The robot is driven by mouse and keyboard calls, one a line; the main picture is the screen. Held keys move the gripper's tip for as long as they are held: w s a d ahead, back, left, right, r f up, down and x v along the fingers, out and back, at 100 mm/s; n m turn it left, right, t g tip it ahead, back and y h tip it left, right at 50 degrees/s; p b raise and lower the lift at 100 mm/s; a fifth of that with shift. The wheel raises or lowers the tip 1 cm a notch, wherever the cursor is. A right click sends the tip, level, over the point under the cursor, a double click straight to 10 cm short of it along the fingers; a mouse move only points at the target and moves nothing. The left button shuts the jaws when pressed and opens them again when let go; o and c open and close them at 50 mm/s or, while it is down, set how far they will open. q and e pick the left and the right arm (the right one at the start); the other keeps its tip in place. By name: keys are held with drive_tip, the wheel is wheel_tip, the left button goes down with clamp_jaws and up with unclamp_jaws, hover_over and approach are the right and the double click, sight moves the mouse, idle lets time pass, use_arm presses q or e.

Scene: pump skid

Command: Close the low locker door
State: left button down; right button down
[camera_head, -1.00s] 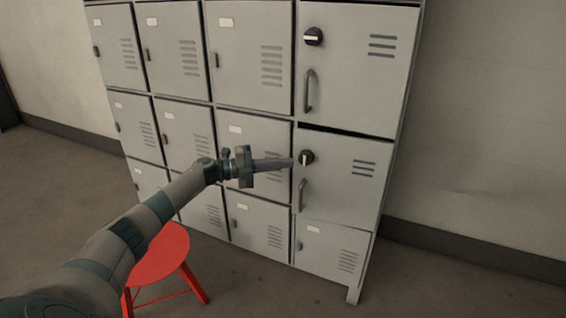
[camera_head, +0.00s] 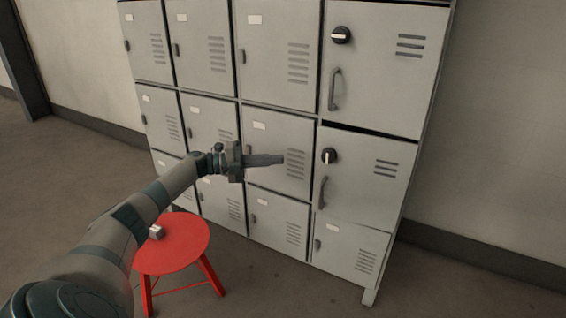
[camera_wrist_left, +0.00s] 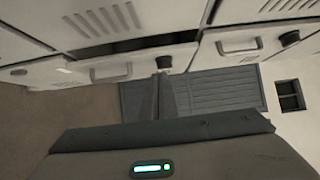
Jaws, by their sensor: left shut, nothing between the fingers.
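The low locker door (camera_head: 357,178) is a grey panel with a dark knob (camera_head: 329,156), a bar handle (camera_head: 322,192) and short slots. It is in the lower right of the locker bank, under a similar larger door. A dark gap (camera_head: 370,130) along its top edge suggests that it stands slightly ajar. My left gripper (camera_head: 282,159) is shut and empty, out in front of the lockers and left of the knob in the head view. In the left wrist view its fingers (camera_wrist_left: 160,97) point toward the locker fronts. Contact cannot be told. My right gripper is not in view.
A red stool (camera_head: 172,243) with a small grey block (camera_head: 156,232) on its seat stands beside my left arm. The upper door (camera_head: 385,66) looks shut. Smaller lockers fill the left. Floor is free at the right.

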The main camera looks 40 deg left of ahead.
use_arm(q)
drive_tip(key=shift+s+a, duration=0.1)
drive_tip(key=shift+a, duration=0.1)
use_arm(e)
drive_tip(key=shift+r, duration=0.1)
